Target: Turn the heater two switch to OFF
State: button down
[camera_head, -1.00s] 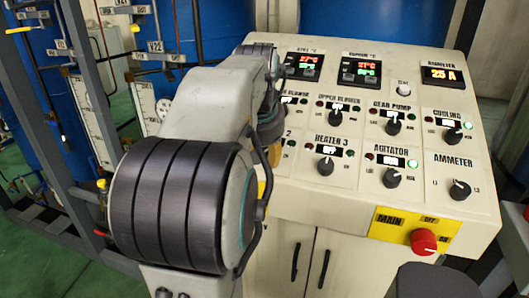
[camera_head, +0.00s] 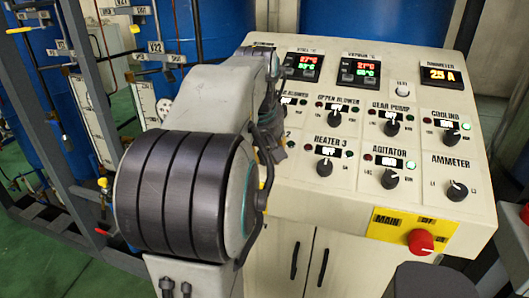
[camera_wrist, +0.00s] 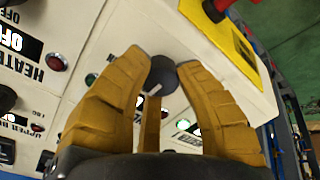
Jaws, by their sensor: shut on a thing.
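In the wrist view my gripper (camera_wrist: 158,88) has its yellow fingers closed around a dark round knob (camera_wrist: 162,78), with a small pale pointer mark. It sits beside the heater label (camera_wrist: 35,72) and matches the heater two switch. The knob's exact setting is hard to read, and its own display is mostly hidden by the fingers. In the head view my arm covers this knob and my gripper. Only the "2" of its label (camera_head: 289,137) shows.
The heater 3 knob (camera_head: 324,167) is close on the right, with the agitator knob (camera_head: 390,179) beyond. A yellow plate (camera_wrist: 228,35) with a red button (camera_wrist: 220,6) is near the fingers. The red main button (camera_head: 421,242) is at the panel's front edge.

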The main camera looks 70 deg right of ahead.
jog(key=shift+f+n, duration=0.1)
jog(key=shift+n, duration=0.2)
jog(key=c, duration=0.8)
grip_release()
jog(key=shift+w, duration=0.1)
jog(key=shift+c, duration=0.2)
jog(key=v, duration=1.2)
jog(key=shift+d, duration=0.1)
